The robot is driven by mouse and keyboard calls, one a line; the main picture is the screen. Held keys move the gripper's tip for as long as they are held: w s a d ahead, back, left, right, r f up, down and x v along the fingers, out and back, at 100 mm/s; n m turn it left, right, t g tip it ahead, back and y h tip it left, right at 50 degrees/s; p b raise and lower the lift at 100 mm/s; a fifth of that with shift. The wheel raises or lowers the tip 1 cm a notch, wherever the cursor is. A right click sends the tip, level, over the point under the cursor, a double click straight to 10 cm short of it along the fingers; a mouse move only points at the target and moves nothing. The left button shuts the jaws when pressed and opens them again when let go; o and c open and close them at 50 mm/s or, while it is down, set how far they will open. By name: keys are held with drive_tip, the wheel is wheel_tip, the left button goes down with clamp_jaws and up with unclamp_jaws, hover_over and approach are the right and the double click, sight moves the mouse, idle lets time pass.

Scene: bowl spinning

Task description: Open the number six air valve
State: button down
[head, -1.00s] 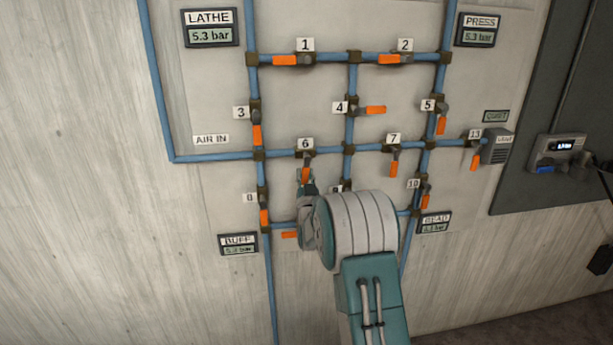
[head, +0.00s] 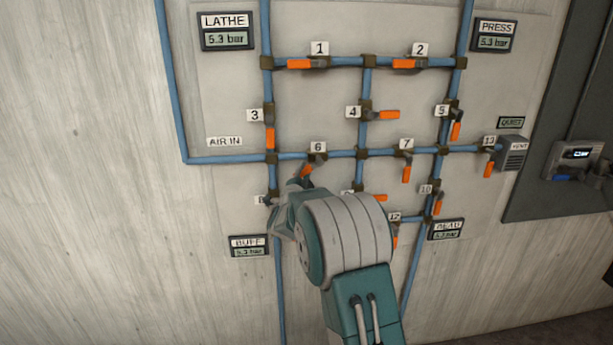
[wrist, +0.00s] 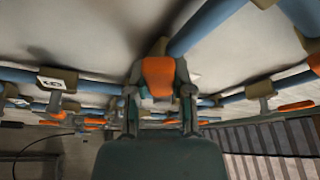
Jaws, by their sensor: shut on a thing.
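The number six valve shows in the head view under its label "6" (head: 318,146), on the horizontal blue pipe. Its orange handle (head: 306,170) slants down and to the left from the valve body. My gripper (head: 302,181) is at the lower end of this handle. In the wrist view an orange handle (wrist: 159,75) sits between the two fingers of my gripper (wrist: 160,92), which are shut on it. My arm hides part of the pipework below and to the right of valve six.
Valve seven (head: 406,172) hangs to the right, its handle pointing down. Valve three (head: 270,138) is at upper left and valve four (head: 388,114) at upper right. The BUFF gauge (head: 248,247) is at lower left. Bare wall lies left of the pipes.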

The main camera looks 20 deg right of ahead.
drive_tip(key=m, duration=0.1)
drive_tip(key=r+m+g, duration=0.1)
drive_tip(key=m, duration=0.1)
drive_tip(key=shift+w+a+r+m+g, duration=0.1)
drive_tip(key=shift+a+r+m+g, duration=0.2)
drive_tip(key=shift+r+m, duration=0.1)
drive_tip(key=shift+r+m+g, duration=0.2)
drive_tip(key=shift+m+g, duration=0.05)
drive_tip(key=shift+m, duration=0.4)
drive_tip(key=shift+r+m+g, duration=0.2)
drive_tip(key=shift+m+g, duration=0.05)
drive_tip(key=shift+m, duration=0.4)
drive_tip(key=shift+c, duration=2.4)
unclamp_jaws()
drive_tip(key=shift+d, duration=0.15)
drive_tip(key=shift+s+a, duration=0.2)
drive_tip(key=shift+a, duration=0.05)
drive_tip(key=v, duration=1.1)
drive_tip(key=shift+s, duration=0.2)
drive_tip(key=shift+y, duration=0.3)
